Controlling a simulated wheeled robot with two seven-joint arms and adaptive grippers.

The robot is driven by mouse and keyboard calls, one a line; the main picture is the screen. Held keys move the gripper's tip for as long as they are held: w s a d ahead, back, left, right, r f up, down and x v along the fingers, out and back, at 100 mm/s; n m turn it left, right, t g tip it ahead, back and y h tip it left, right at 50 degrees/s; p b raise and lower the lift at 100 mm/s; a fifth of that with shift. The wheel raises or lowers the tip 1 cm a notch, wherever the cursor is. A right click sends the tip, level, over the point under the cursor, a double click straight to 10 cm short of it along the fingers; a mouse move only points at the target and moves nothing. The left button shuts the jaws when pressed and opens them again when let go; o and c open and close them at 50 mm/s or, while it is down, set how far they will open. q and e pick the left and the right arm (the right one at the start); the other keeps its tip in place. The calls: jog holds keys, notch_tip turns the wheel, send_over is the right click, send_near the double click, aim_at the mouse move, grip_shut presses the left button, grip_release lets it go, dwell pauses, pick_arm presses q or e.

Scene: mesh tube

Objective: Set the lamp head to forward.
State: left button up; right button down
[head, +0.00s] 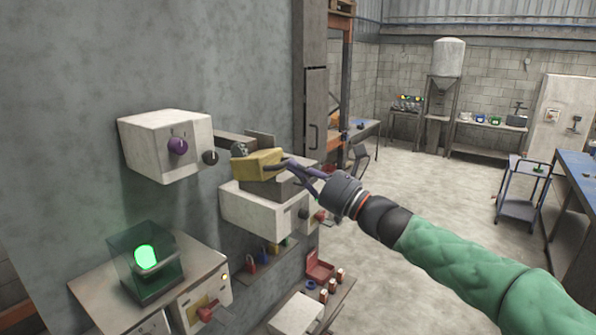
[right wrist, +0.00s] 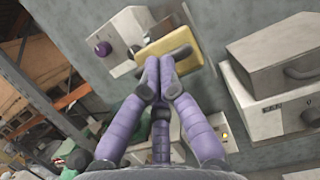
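The lamp head looks to be the yellow block (head: 257,163) on a ball joint (head: 239,149) fixed to the wall; it also shows in the right wrist view (right wrist: 187,47). A dark bar (right wrist: 179,52) runs along its face. My right gripper (head: 287,167) reaches it from the right. In the right wrist view its purple fingers (right wrist: 159,63) come together at the tips over the bar and look closed on it, though the tips hide the contact. Which way the lamp's front faces is hard to tell. My left gripper is not in view.
A white box with a purple knob (head: 160,147) is left of the lamp head. Another white box (head: 262,210) sits close below. A green light in a clear case (head: 147,266) stands lower left. A shelf with small items (head: 315,299) is below; open floor lies right.

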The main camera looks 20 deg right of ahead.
jog(key=shift+w+a+r+p, duration=0.25)
jog(key=shift+w+r+p, duration=0.15)
jog(key=shift+r, duration=1.05)
jog(key=shift+w+a+r+p, duration=0.3)
jog(key=shift+r+p, duration=0.15)
jog(key=shift+r, duration=1)
jog(key=shift+w+a+r+p, duration=0.3)
jog(key=shift+r+p, duration=0.1)
jog(key=shift+r, duration=1.05)
